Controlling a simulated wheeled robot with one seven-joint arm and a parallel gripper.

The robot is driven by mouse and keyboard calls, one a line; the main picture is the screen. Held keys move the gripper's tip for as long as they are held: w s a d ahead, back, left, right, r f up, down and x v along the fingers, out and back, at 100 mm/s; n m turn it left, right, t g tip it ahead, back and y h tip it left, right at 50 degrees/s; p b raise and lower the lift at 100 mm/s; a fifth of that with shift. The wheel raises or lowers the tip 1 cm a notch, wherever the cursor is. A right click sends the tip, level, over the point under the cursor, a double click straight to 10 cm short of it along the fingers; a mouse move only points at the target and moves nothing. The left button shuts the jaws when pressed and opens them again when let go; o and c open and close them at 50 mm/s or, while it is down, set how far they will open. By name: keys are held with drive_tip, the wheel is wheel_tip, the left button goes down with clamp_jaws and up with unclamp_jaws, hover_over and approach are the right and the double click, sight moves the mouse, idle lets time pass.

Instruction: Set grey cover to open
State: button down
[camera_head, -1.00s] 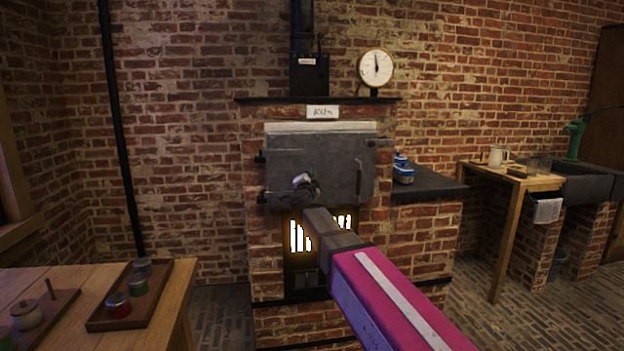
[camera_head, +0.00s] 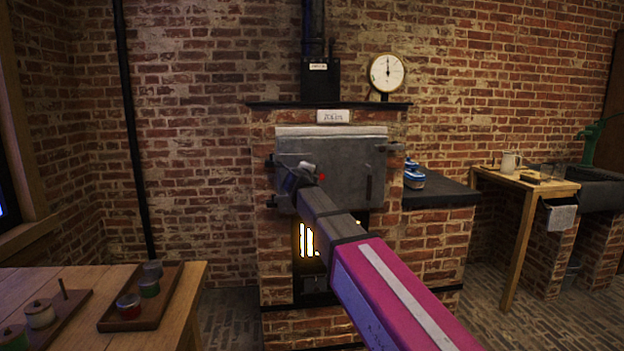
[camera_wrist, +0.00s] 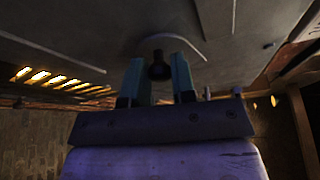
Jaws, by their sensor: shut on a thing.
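A grey metal furnace door (camera_head: 345,160) is set in the brick stove and looks shut. In the wrist view, a small grey cover plate (camera_wrist: 190,42) lies against the door, with a dark knob (camera_wrist: 160,66) standing out from it. My gripper (camera_head: 307,172) reaches the left-middle part of the door. In the wrist view its two fingers stand either side of the knob, shut on it. A small red spot (camera_head: 322,177) shows on the door just right of my fingertips. My gripper hides most of the cover in the head view.
A dark side shelf (camera_head: 438,191) with blue-and-white items is right of the stove. A wooden table (camera_head: 190,285) with a tray of jars (camera_head: 112,322) is at lower left. Bright bars of firelight (camera_head: 306,240) show below the door.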

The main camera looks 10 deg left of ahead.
drive_tip(key=shift+s+a+r+m+g+y, duration=0.15)
drive_tip(key=shift+r+m+g+y, duration=0.2)
drive_tip(key=shift+m, duration=0.35)
drive_tip(key=shift+w+a+r+m+g+y, duration=0.15)
drive_tip(key=shift+r+m+g, duration=0.1)
drive_tip(key=shift+r+m, duration=0.35)
drive_tip(key=shift+s+f, duration=0.1)
drive_tip(key=shift+f, duration=0.05)
drive_tip(key=c, duration=0.9)
unclamp_jaws()
drive_tip(key=shift+c, duration=0.2)
drive_tip(key=v, duration=1)
drive_tip(key=shift+s, duration=0.35)
drive_tip(key=shift+d, duration=0.1)
